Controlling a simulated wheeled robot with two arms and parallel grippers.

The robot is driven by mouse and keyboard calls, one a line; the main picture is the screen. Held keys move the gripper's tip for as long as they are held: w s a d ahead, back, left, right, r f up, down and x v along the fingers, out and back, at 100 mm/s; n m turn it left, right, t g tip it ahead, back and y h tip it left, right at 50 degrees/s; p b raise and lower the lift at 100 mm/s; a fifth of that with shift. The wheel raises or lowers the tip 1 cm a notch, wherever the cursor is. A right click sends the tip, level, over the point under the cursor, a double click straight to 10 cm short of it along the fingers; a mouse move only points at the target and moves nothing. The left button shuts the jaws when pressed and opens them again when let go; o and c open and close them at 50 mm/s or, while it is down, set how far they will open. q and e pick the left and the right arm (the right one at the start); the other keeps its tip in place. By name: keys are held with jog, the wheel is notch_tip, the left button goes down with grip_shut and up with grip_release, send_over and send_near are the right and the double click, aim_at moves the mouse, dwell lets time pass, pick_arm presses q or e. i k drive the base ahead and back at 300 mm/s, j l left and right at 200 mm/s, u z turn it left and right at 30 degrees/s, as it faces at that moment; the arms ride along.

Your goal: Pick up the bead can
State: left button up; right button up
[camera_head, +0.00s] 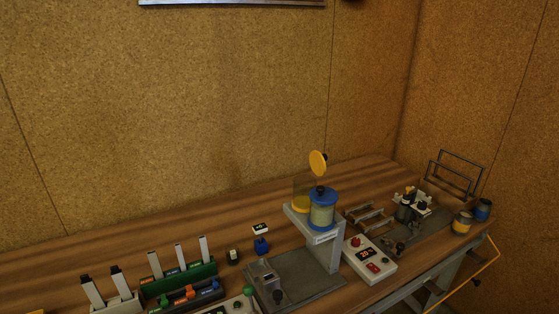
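No thing in view is plainly marked as the bead can. A small can with a yellow band (462,222) stands upright near the right end of the wooden workbench (130,249). A darker blue can (482,210) stands just behind and right of it. A clear cylinder with blue ends (321,212) and pale contents sits on a grey stand (326,250) at the middle of the bench. Neither of my grippers is in view.
A white control box (369,261) with red buttons is right of the stand. Green racks (178,278) with upright white tools are at the front left. Wire frames (455,172) stand at the back right. The bench's back strip is clear.

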aim_at(462, 222)
jog(key=l+u, duration=1)
jog(key=l, duration=0.45)
jog(key=k+l+u, duration=0.1)
jog(key=l, duration=0.4)
jog(key=k+l+u, duration=0.1)
jog(key=l, duration=0.35)
jog(key=k+l, duration=0.1)
jog(key=l, duration=0.35)
jog(key=k+l+u, duration=0.1)
jog(key=l, duration=0.35)
jog(key=l+z, duration=0.1)
jog(key=z, duration=1.45)
jog(key=u, duration=1.75)
jog(key=z, duration=1.1)
